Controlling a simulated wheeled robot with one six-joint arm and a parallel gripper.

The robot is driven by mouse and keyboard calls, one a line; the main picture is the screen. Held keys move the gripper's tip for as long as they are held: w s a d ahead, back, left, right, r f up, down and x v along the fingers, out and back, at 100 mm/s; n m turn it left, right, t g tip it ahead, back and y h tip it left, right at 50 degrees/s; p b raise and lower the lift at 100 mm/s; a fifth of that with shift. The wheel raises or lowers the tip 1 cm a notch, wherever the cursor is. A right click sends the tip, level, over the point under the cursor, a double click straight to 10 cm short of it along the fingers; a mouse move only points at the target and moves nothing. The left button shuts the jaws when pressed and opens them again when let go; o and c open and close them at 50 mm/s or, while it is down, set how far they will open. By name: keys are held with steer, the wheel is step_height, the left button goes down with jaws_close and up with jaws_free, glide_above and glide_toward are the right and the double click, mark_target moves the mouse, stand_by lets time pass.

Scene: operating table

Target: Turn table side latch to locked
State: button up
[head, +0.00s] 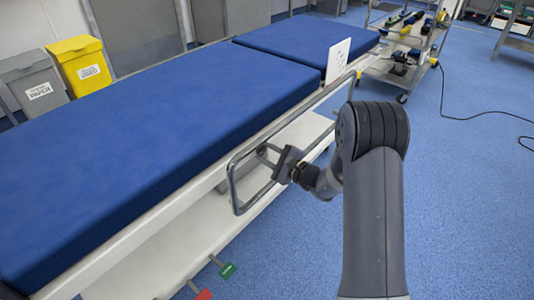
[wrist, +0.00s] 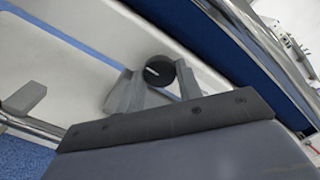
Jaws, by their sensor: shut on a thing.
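The side latch is a dark round knob (wrist: 160,70) with a white line mark, on the pale side of the operating table (head: 170,235). In the wrist view the knob sits between the two grey fingers of my gripper (wrist: 154,82), which are shut on it. The white mark lies at a slant, nearly across the knob's face. In the head view my gripper (head: 270,155) reaches the table's side through the metal side rail (head: 235,185). The knob itself is hidden or too small to tell there.
The metal rail loop surrounds my gripper. A white card (head: 338,60) stands by the mattress (head: 150,130). Green (head: 227,270) and red (head: 203,295) pedals stick out low.

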steer(key=c, duration=0.4)
steer(key=shift+m, duration=0.3)
steer(key=m, duration=0.3)
steer(key=shift+m, duration=0.4)
steer(key=m+p, duration=0.1)
steer(key=m, duration=0.2)
steer(key=shift+m, duration=0.3)
steer(key=m+p, duration=0.2)
steer(key=m, duration=0.3)
steer(key=shift+p, duration=0.35)
steer(key=m+p, duration=0.1)
steer(key=m, duration=0.3)
steer(key=shift+s+m+p, duration=0.1)
steer(key=shift+m+p, duration=0.2)
steer(key=shift+p, duration=0.05)
steer(key=shift+f+m, duration=0.1)
steer(key=shift+m, duration=0.2)
